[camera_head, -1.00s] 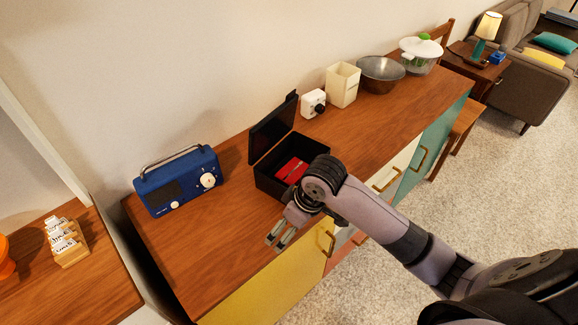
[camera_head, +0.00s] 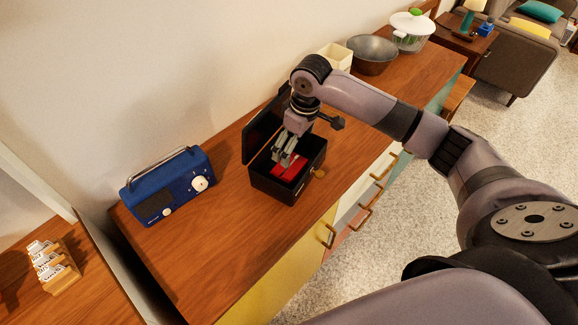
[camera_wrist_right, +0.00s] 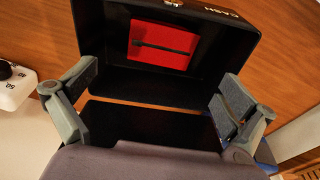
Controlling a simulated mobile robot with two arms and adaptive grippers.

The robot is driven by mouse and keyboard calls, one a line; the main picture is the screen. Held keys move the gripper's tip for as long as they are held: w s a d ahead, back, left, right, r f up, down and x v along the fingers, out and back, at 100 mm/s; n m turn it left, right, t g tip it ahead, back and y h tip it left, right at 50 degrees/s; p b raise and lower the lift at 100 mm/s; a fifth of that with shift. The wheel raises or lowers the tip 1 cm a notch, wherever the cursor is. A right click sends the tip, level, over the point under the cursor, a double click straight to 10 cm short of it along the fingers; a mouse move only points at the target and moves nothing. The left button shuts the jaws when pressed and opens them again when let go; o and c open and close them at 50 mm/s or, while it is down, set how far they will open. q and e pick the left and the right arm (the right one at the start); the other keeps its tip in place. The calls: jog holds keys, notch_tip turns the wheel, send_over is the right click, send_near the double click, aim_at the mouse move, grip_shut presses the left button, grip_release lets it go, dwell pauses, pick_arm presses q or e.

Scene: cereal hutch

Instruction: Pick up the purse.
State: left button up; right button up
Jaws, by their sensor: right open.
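The red purse (camera_head: 287,167) lies inside the open black box (camera_head: 287,190) on the wooden sideboard. In the right wrist view the purse (camera_wrist_right: 160,46) is a flat red rectangle with a dark strip across it, on the floor of the box (camera_wrist_right: 240,48). My right gripper (camera_head: 286,161) points down over the box, with its fingers at the box opening. In the right wrist view its fingers (camera_wrist_right: 155,105) are spread wide and nothing is between them; the purse appears beyond them. In the head view the fingers partly cover the purse. My left gripper is out of view.
The box's raised lid (camera_head: 262,130) stands at its wall side. A blue radio (camera_head: 168,187) is to the left. A cream container (camera_head: 335,57), a metal bowl (camera_head: 373,54) and a lidded pot (camera_head: 411,32) stand farther right. The sideboard's front left is clear.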

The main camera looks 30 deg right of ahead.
send_over(290, 166)
jog(key=f, duration=0.4)
jog(key=shift+s+d+f, duration=0.2)
jog(key=shift+s+f, duration=0.05)
jog(key=shift+w+a+f+p, duration=0.15)
jog(key=shift+f+p, duration=0.25)
jog(key=shift+f, duration=0.9)
jog(key=shift+w+a+f+p, duration=0.1)
jog(key=shift+f+p, duration=0.3)
jog(key=shift+f, duration=0.9)
jog(key=shift+c, duration=0.5)
jog(key=c, duration=0.9)
